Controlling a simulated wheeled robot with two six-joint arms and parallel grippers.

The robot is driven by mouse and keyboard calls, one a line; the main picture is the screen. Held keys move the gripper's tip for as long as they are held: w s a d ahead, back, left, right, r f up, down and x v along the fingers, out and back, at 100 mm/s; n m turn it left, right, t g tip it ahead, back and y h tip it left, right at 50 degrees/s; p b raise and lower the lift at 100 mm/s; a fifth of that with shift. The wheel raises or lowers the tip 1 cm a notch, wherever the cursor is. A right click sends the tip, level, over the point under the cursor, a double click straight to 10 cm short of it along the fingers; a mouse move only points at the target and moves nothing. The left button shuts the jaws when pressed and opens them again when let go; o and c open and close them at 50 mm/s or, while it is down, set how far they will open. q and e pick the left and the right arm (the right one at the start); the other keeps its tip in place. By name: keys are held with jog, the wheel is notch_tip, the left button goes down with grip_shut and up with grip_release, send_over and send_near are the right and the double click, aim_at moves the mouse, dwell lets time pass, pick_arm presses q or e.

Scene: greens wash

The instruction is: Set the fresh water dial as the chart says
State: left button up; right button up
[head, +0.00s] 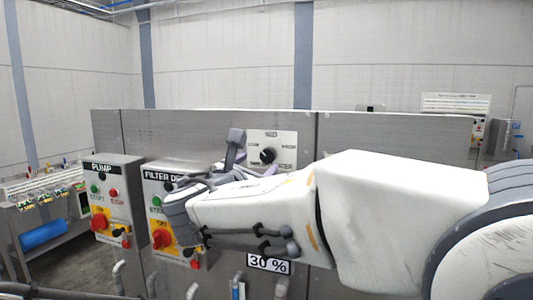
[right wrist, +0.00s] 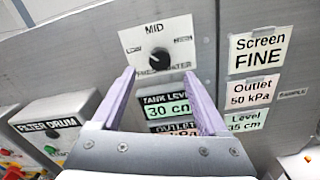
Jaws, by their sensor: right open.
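The fresh water dial is a black round knob (head: 268,155) on a white plate on the grey panel. In the right wrist view the knob (right wrist: 155,62) sits under the word MID, with LOW at its left and a blurred label at its right. Its exact pointer direction is hard to tell. My right gripper (right wrist: 158,75) is open and empty, its two purple fingers pointing at the plate, one to each side below the knob. In the head view my arm hides much of the panel. A white board (head: 456,103) on the right has unreadable text; I cannot tell if it is the chart.
A tank level display (right wrist: 165,107) reads 30 cm below the dial, with an outlet display partly hidden by a finger. Labels (right wrist: 256,55) at right read Screen FINE, Outlet 50 kPa, Level 35 cm. Pump (head: 112,195) and filter drum (head: 160,180) boxes protrude at left.

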aim_at(267, 156)
jog(key=p+x, duration=0.2)
jog(key=x, duration=0.4)
jog(key=shift+w+r+p, duration=0.15)
jog(key=shift+r+p, duration=0.05)
jog(key=shift+p, duration=0.1)
jog(key=shift+w+d+f, duration=0.2)
jog(key=shift+w+d, duration=0.05)
jog(key=shift+w, duration=0.45)
grip_shut()
